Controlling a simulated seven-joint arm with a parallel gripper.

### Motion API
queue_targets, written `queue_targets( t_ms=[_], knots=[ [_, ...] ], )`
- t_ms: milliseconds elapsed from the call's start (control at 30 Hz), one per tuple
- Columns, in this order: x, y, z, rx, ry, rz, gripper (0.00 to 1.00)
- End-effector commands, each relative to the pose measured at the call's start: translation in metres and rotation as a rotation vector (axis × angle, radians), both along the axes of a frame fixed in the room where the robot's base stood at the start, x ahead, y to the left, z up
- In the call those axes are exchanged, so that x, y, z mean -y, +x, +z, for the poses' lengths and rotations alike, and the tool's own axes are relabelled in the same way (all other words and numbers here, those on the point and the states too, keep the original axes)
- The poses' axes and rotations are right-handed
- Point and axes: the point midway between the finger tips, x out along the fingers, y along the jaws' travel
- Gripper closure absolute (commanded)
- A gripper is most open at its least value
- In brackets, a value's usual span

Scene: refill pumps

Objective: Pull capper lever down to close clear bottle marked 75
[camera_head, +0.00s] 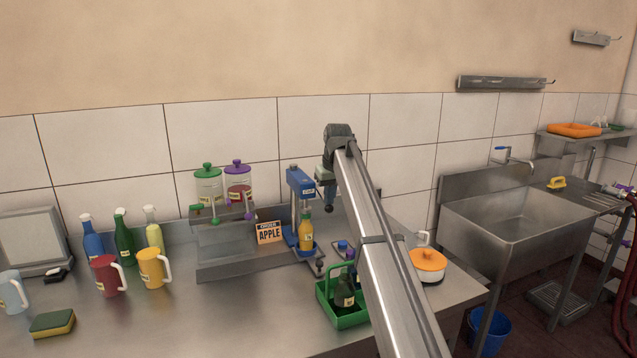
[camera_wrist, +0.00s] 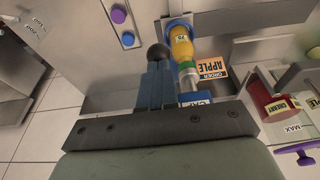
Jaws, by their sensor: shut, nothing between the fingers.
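The blue capper (camera_head: 301,182) stands on the steel counter, its head marked CAP (camera_wrist: 205,112) in the wrist view. The bottle (camera_head: 305,232), holding orange-yellow liquid, stands upright on the capper's blue base below the head. Its label reads 75 in the wrist view (camera_wrist: 181,42), and something green shows at its neck end. My gripper (camera_head: 328,206) is shut and empty, just right of the capper head. In the wrist view its blue fingers (camera_wrist: 158,68) point at a black ball knob, which looks like the lever's end (camera_wrist: 158,51). I cannot tell whether they touch.
An ORDER APPLE sign (camera_head: 269,232) stands left of the capper. A green crate (camera_head: 341,316) with dark bottles is in front, near my arm. Spray bottles and jugs (camera_head: 108,275) are at left. The front counter middle is clear.

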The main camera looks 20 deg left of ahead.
Motion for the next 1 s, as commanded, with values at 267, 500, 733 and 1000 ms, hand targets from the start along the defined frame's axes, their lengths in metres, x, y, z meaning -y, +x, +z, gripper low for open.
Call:
queue_targets(
  t_ms=[267, 500, 733, 1000],
  knots=[
    [0.001, -0.001, 0.003, 0.000, 0.000, 0.000, 1.00],
    [0.006, -0.006, 0.014, 0.000, 0.000, 0.000, 1.00],
    [0.011, -0.011, 0.025, 0.000, 0.000, 0.000, 1.00],
    [0.016, -0.016, 0.038, 0.000, 0.000, 0.000, 1.00]
  ],
)
